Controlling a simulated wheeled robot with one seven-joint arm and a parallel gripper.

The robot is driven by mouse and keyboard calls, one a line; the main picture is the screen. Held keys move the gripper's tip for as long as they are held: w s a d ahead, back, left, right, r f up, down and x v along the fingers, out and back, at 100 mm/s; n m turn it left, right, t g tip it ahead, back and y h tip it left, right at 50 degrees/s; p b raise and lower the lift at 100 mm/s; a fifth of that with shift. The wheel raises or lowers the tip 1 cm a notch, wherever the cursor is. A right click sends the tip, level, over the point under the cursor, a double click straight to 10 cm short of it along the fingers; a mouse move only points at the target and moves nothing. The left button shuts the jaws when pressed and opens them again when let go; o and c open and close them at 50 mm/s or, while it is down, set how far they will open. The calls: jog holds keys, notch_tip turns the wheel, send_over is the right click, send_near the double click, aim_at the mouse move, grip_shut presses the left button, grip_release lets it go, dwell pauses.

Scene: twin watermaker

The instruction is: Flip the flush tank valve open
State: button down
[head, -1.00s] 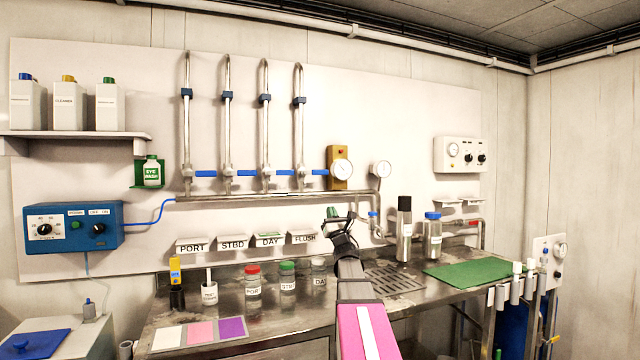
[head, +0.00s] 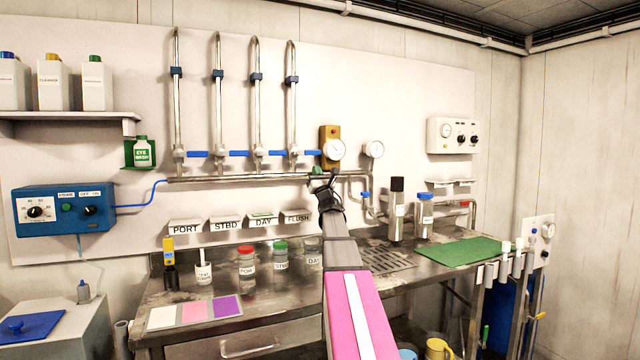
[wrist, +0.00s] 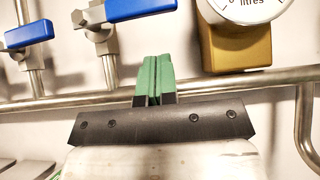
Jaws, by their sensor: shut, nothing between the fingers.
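The flush tank valve is the rightmost in a row of valves on the wall pipes, above the FLUSH label (head: 298,217). Its blue lever (head: 308,152) lies level, pointing right. In the wrist view this blue lever (wrist: 142,8) is at the top, cut off by the frame edge, with its grey valve body at its left. My gripper (head: 322,177) is just below and right of the lever, in front of the horizontal pipe. In the wrist view its green fingers (wrist: 153,78) are together, empty, below the lever and apart from it in the picture.
The brown gauge block (head: 329,143) stands right of the lever, and also shows in the wrist view (wrist: 237,52). The neighbouring DAY valve's blue lever (wrist: 28,33) is at left. The horizontal pipe (wrist: 60,104) runs behind my fingers. Jars and bottles stand on the bench (head: 290,290) below.

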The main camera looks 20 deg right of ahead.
aim_at(308, 152)
jog(key=shift+s+r, duration=0.15)
jog(key=shift+r, duration=1.7)
jog(key=shift+s+n, duration=0.1)
jog(key=shift+n, duration=0.2)
